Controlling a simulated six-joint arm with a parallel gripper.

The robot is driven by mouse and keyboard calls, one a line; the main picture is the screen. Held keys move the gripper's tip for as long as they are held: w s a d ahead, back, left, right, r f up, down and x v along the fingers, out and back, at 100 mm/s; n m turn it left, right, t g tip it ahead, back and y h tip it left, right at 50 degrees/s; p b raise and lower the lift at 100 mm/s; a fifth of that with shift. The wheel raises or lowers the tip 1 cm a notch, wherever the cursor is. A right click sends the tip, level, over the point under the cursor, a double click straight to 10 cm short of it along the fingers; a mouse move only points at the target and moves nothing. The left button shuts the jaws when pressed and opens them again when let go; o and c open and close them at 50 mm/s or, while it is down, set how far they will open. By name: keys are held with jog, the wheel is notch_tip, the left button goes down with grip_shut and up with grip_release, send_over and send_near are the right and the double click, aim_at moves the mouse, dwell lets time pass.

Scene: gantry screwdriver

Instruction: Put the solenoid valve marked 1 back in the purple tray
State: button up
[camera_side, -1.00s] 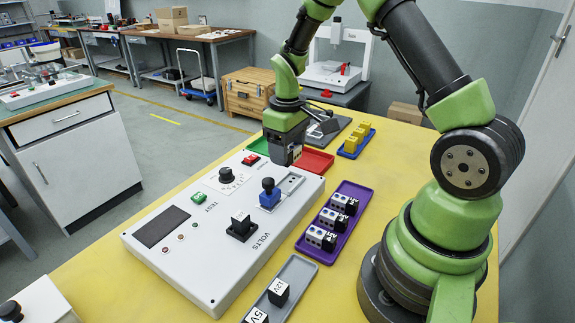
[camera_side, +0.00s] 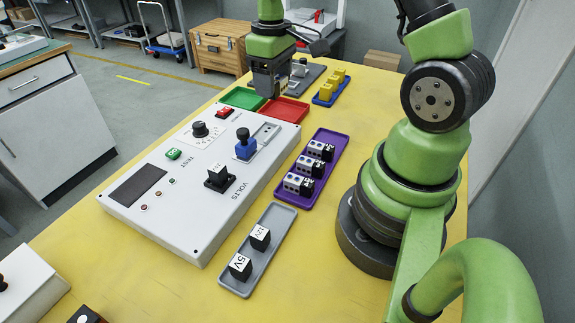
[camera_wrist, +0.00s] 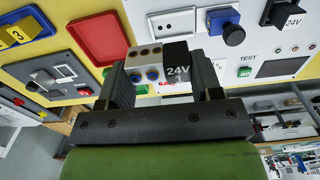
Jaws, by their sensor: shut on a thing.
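The solenoid valve (camera_wrist: 150,60), with a silver body, blue ports and a black block marked 24V and 1, is between my fingers in the wrist view. My gripper (camera_side: 269,93) is shut on it, raised near the green and red trays at the panel's far end. In the side view the valve is not clearly seen. In the wrist view my gripper (camera_wrist: 165,90) has a finger on each side of the valve. The purple tray (camera_side: 329,138) lies right of the panel, with three similar valves (camera_side: 310,167) in a row and bare room at its far end.
A green tray (camera_side: 240,96), a red tray (camera_side: 290,110) and a blue tray of yellow parts (camera_side: 330,93) lie beyond. A grey tray (camera_side: 270,225) with 12V and 5V blocks is nearer.

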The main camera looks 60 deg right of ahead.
jog(key=s+d+f, duration=0.3)
jog(key=d+f, duration=0.1)
jog(key=d, duration=0.6)
send_over(307, 128)
notch_tip(307, 128, down, 5)
jog(key=shift+d+r, duration=0.1)
jog(key=shift+f, duration=2.35)
jog(key=shift+f, duration=0.15)
jog(key=o, duration=0.8)
jog(key=shift+c, duration=0.2)
